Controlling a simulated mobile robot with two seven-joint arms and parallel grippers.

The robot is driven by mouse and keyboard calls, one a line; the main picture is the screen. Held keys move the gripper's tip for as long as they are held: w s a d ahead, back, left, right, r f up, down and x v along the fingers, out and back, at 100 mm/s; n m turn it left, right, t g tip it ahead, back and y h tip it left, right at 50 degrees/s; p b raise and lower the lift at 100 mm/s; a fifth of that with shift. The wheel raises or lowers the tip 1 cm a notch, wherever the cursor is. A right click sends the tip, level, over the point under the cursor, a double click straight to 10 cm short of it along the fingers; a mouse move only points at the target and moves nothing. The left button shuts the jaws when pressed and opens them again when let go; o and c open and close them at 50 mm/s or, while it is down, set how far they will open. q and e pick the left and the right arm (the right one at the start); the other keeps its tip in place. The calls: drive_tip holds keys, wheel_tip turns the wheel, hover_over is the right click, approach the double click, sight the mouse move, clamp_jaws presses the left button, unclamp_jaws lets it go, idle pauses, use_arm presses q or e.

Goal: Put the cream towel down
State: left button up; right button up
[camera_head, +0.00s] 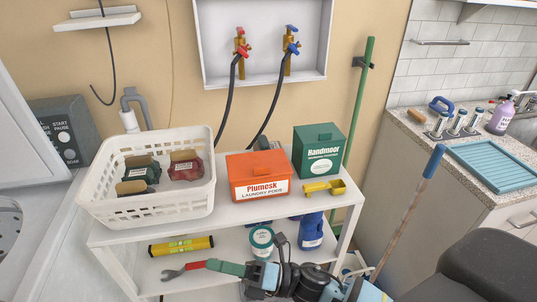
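I see no cream towel in the head view. My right gripper (262,276) is low in front of the shelf unit, at the bottom of the picture, facing left. A tool with grey jaws and a red and green handle (196,266) extends left from just in front of it; I cannot tell whether the gripper holds it. My gripper's fingertips are not clear, so its opening cannot be judged. My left gripper is out of view.
Below are a yellow level (181,246) and containers. A mop pole (404,221) leans right.

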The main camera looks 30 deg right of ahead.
drive_tip(key=s+d+f+m+t+h, duration=0.2)
drive_tip(key=s+d+f+m+h, duration=0.15)
drive_tip(key=f+m+h, duration=0.55)
drive_tip(key=s+d+f+m+t+h, duration=0.35)
drive_tip(key=d+f+m, duration=0.2)
drive_tip(key=m, duration=0.75)
drive_tip(key=s+d+f+m+g+h, duration=0.2)
drive_tip(key=s+f+m+g, duration=0.2)
drive_tip(key=s+f+m, duration=0.2)
drive_tip(key=s+d+f+m+g+h, duration=0.2)
drive_tip(key=s+f+m, duration=0.3)
drive_tip(key=s, duration=0.6)
drive_tip(key=shift+s+d+f+m+g, duration=0.15)
drive_tip(key=shift+d+f+m+g, duration=0.25)
drive_tip(key=shift+g, duration=0.45)
